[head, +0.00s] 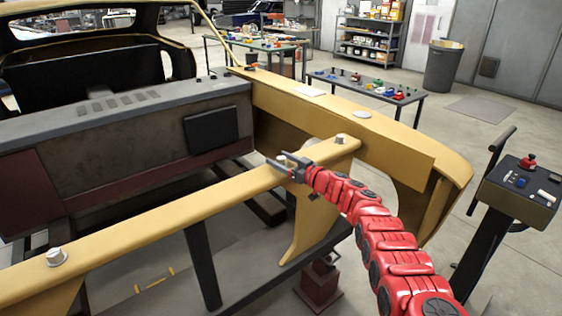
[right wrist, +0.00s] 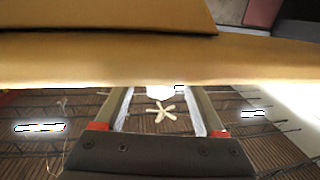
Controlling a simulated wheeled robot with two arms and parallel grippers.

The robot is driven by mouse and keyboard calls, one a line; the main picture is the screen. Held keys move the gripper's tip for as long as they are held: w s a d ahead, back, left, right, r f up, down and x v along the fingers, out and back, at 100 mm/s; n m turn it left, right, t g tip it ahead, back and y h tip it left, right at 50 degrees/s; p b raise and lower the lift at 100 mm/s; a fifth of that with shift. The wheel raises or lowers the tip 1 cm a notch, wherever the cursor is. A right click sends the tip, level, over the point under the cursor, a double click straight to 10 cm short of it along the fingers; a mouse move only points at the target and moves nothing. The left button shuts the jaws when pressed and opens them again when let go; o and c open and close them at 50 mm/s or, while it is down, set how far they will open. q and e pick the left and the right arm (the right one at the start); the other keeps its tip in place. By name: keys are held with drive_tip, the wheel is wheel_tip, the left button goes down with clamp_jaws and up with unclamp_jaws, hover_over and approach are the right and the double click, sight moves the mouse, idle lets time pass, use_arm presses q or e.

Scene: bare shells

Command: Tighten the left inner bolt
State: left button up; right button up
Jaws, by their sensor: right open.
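A long yellow beam (head: 190,198) runs across the head view, with pale bolts on its top. One bolt (head: 57,257) stands at the left and another (head: 340,139) near the far right end. A third pale bolt head (head: 281,158) shows at my right gripper (head: 279,165), partly hidden by it. The right gripper is open, low over the beam. In the right wrist view, its two fingers (right wrist: 161,118) reach toward the yellow beam (right wrist: 150,58), and a bright white piece (right wrist: 159,92), apparently that bolt, shows between them. I cannot tell whether they touch it. My left gripper is not in view.
A yellow fender (head: 335,118) stands behind the beam. A dark engine-bay box (head: 130,135) lies to the left. A console on a stand (head: 518,190) is at the right. Worktables (head: 372,92) and a grey bin (head: 441,68) stand farther back.

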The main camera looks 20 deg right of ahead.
clamp_jaws()
idle(0.4)
